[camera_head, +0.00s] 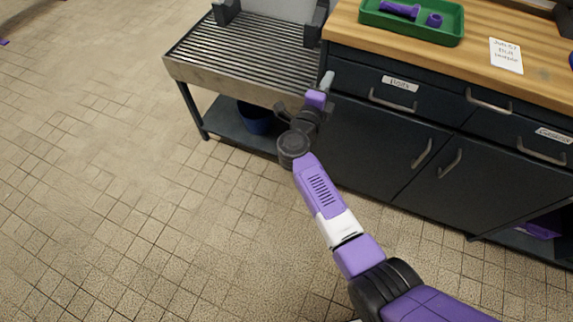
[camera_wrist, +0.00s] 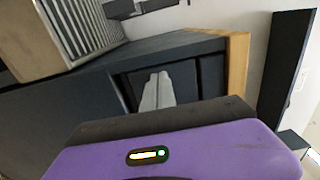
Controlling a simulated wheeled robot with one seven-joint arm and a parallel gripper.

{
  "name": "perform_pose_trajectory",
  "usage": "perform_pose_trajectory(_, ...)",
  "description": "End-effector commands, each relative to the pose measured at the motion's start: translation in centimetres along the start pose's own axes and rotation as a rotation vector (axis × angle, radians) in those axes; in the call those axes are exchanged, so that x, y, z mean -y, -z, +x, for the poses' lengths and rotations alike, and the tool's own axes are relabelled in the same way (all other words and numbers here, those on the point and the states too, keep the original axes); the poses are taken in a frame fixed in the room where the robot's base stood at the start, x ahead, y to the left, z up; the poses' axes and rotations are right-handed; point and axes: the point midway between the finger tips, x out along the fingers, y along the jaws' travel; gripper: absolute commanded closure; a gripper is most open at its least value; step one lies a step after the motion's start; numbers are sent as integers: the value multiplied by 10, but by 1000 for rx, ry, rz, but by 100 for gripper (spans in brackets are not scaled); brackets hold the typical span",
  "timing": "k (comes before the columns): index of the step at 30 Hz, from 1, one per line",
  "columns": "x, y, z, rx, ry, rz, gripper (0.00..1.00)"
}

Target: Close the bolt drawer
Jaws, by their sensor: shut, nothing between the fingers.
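The bolt drawer (camera_head: 365,83), dark blue-grey with a "Bolts" label (camera_head: 400,83) and a bar handle (camera_head: 392,102), is at the cabinet's upper left in the head view. Its front looks close to the cabinet face; I cannot tell whether a small gap stands open. My gripper (camera_head: 327,79) is shut and empty, near the drawer's left end by the cabinet corner. In the wrist view its pale grey fingers (camera_wrist: 158,90) are together in front of a dark panel. I cannot tell whether they touch it.
A slatted metal bench (camera_head: 245,52) stands left of the cabinet, with a blue bucket (camera_head: 256,118) on its lower shelf. A green tray (camera_head: 412,22) with purple parts and a paper note (camera_head: 506,56) lie on the wooden worktop. The tiled floor (camera_head: 130,180) at left is clear.

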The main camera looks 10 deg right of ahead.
Motion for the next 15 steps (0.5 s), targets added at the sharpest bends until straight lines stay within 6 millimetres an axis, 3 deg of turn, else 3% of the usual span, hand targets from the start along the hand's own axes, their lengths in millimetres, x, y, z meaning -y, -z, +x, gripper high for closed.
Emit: perform_pose_trajectory(15,4,2,8,-2,0,6,100)
